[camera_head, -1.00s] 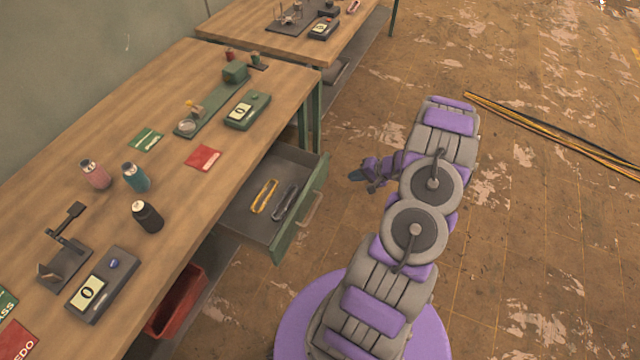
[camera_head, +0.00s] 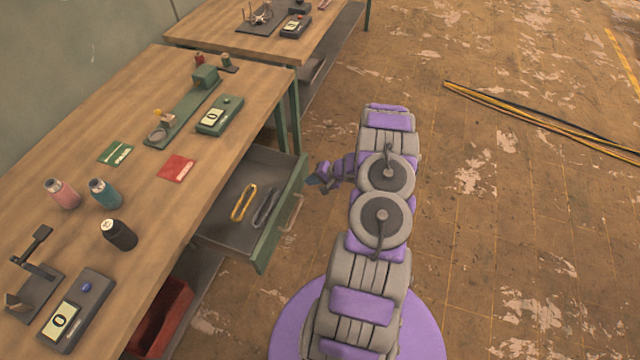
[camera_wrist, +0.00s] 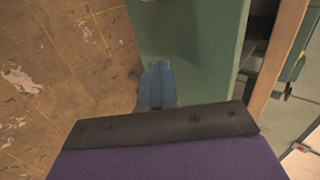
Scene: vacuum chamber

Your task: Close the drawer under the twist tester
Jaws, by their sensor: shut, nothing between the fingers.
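The drawer (camera_head: 228,232) stands open under the left workbench, with a grey inside and a green front panel (camera_head: 277,225) that carries a pale handle (camera_head: 296,208). A long green bench device with a clamp, which looks like the twist tester (camera_head: 185,115), stands on the bench above it. My gripper (camera_head: 315,181) is shut and empty, just outside the far end of the drawer front. In the wrist view its blue fingers (camera_wrist: 157,84) are in front of a green panel (camera_wrist: 190,40); whether they touch it I cannot tell.
A yellow tool (camera_head: 243,203) and a dark tool (camera_head: 265,207) lie in the drawer. A red bin (camera_head: 165,318) is under the bench. A second bench (camera_head: 225,25) stands beyond. Yellow-black strips (camera_head: 540,118) lie on the otherwise open floor at right.

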